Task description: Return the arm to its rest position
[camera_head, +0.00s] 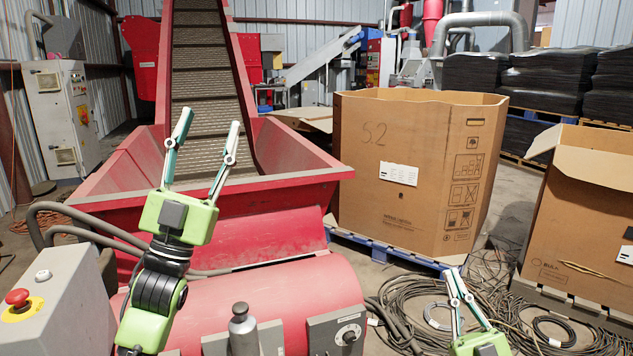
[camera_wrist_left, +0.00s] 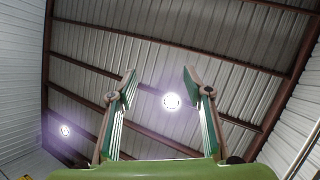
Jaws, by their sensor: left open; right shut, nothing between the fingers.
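My left gripper (camera_head: 208,137) is raised in front of the red hopper, pointing up, with its two fingers spread apart and nothing between them. The left wrist view shows the same open fingers (camera_wrist_left: 158,85) against the ceiling. My right gripper (camera_head: 455,272) is low at the bottom right, in front of the cables on the floor. Its fingers are close together and hold nothing that I can see. Most of the right arm is outside the view.
A red hopper (camera_head: 275,190) with a conveyor belt (camera_head: 200,80) stands behind my left gripper. A large cardboard box (camera_head: 360,200) stands on a blue pallet (camera_head: 385,250); another box (camera_head: 575,235) is at right. Cables (camera_head: 400,305) cover the floor. A control box (camera_head: 60,310) is at left.

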